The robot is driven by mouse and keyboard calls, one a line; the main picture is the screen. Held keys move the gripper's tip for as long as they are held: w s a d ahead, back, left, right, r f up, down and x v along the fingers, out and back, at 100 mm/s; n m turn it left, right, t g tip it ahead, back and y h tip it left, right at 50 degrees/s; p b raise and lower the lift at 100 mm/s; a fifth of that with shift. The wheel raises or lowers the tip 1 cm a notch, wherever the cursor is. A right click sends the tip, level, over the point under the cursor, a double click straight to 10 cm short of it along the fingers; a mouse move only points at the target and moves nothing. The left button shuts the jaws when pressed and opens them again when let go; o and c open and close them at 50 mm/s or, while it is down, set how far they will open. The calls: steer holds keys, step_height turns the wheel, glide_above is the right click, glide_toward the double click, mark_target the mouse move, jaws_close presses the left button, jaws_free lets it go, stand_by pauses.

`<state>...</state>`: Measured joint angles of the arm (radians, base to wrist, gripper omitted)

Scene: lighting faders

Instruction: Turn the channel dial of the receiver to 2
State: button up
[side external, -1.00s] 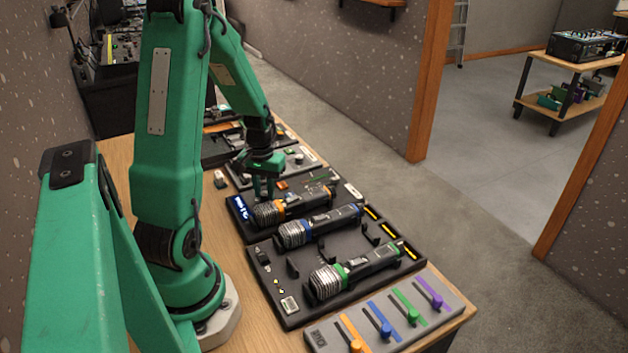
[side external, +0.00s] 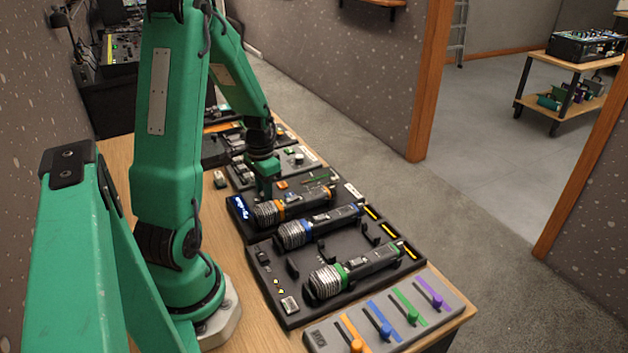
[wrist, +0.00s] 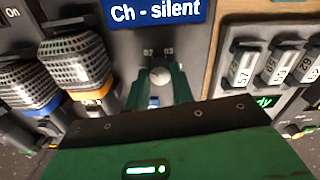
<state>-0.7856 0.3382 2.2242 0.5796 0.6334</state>
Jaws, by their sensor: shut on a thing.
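The receiver's display (wrist: 155,12) reads "Ch - silent". In the side external view my gripper (side external: 264,194) reaches down beside the receiver's display (side external: 241,208), and the dial is hidden there.
Microphones with orange (side external: 292,207), blue (side external: 318,226) and green (side external: 354,271) bands lie in a black tray near my gripper. A fader panel (side external: 384,322) is at the front edge. White-labelled units (wrist: 275,65) stand right of the dial.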

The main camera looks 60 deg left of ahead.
steer(key=m, duration=0.4)
steer(key=shift+r+m, duration=0.1)
steer(key=shift+m, duration=0.2)
stand_by(0.4)
steer(key=o, duration=1)
steer(key=shift+r, duration=3.85)
steer(key=shift+d+r, duration=0.1)
